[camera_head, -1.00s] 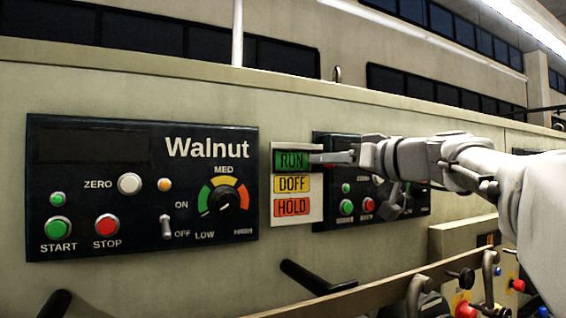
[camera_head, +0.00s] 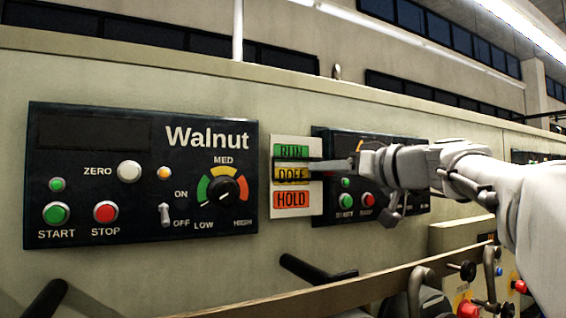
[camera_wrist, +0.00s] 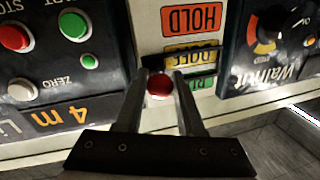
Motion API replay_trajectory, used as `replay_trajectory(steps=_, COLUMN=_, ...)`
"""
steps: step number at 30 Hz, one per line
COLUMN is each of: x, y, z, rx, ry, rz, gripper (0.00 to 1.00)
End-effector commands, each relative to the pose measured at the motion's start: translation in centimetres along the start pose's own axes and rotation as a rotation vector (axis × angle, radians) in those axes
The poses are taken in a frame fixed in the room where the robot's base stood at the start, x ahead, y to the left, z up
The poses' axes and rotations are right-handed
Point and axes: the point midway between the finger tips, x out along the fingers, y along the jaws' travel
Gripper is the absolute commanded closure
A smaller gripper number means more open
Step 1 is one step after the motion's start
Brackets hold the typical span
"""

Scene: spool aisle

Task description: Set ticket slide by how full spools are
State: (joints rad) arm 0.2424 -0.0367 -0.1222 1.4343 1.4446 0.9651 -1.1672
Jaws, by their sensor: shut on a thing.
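The ticket board (camera_head: 313,205) is a pale plate with a green RUN ticket (camera_head: 292,151), a yellow DOFF ticket (camera_head: 291,176) and a red HOLD ticket (camera_head: 292,200), top to bottom. A dark slide frame (camera_head: 276,168) sits at about DOFF, its upper part reaching toward the lower edge of RUN. My gripper (camera_head: 318,166) reaches it from the right. In the wrist view, upside down, my gripper (camera_wrist: 160,88) is shut on the slide's red knob (camera_wrist: 160,86). The fingers hide part of the slide. I see no spools clearly.
The Walnut panel (camera_head: 75,200) is left of the board, with buttons, a toggle switch (camera_head: 165,214) and a dial (camera_head: 222,189). A second dark panel (camera_head: 330,140) is right of it, partly behind my arm. A rail (camera_head: 300,300) and dark handles (camera_head: 315,272) stick out below.

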Motion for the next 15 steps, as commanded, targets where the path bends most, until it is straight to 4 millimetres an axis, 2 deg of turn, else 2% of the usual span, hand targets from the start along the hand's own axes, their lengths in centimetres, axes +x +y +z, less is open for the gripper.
replay_trajectory(steps=15, x=0.0, y=0.5, z=2.5, rx=0.0, ry=0.0, rz=0.0, gripper=1.0)
